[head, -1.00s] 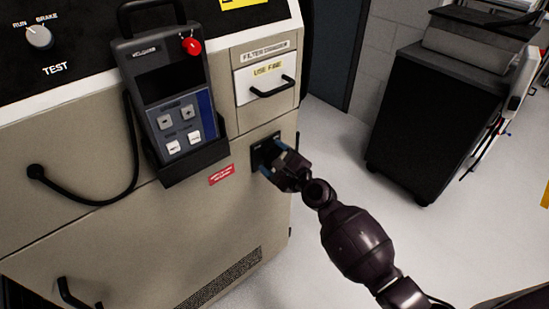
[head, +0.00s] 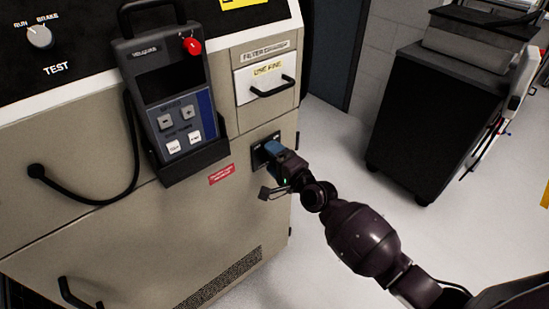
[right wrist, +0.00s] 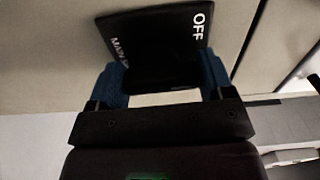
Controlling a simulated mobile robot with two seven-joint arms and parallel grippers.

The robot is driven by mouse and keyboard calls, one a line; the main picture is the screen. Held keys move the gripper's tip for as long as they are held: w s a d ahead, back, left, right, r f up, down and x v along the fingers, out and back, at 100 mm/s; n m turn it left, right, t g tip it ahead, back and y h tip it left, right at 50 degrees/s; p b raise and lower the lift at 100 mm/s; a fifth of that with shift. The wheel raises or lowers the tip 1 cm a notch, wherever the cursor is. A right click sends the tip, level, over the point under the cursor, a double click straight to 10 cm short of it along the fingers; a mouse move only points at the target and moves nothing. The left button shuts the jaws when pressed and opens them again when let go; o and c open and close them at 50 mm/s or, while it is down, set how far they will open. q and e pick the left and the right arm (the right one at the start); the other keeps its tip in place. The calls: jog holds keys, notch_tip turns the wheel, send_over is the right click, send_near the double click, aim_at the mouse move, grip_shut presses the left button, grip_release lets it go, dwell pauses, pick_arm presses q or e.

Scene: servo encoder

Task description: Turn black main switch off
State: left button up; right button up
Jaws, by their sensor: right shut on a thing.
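The black main switch (right wrist: 160,72) is on a black plate (head: 257,158) on the front of the beige cabinet, near its right edge. In the right wrist view the plate carries white lettering, "OFF" and a partly hidden "MAIN". My right gripper (head: 271,153) is at the switch, with its blue fingers on either side of the black handle, shut on it. In the head view the gripper covers most of the switch. The exact angle of the handle is hard to tell. My left gripper is not in view.
A handheld pendant (head: 172,95) with a red button hangs in a holder left of the switch, with a black cable. A drawer (head: 262,87) with a black handle is above. A dark cart (head: 432,120) stands at right, with open floor between.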

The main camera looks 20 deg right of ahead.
jog(key=n, duration=0.2)
jog(key=shift+n, duration=0.4)
jog(key=n+p, duration=0.1)
jog(key=n, duration=0.3)
jog(key=shift+n+p, duration=0.3)
jog(key=shift+n, duration=0.1)
jog(key=shift+f+n, duration=0.1)
jog(key=shift+n, duration=0.2)
jog(key=o, duration=0.9)
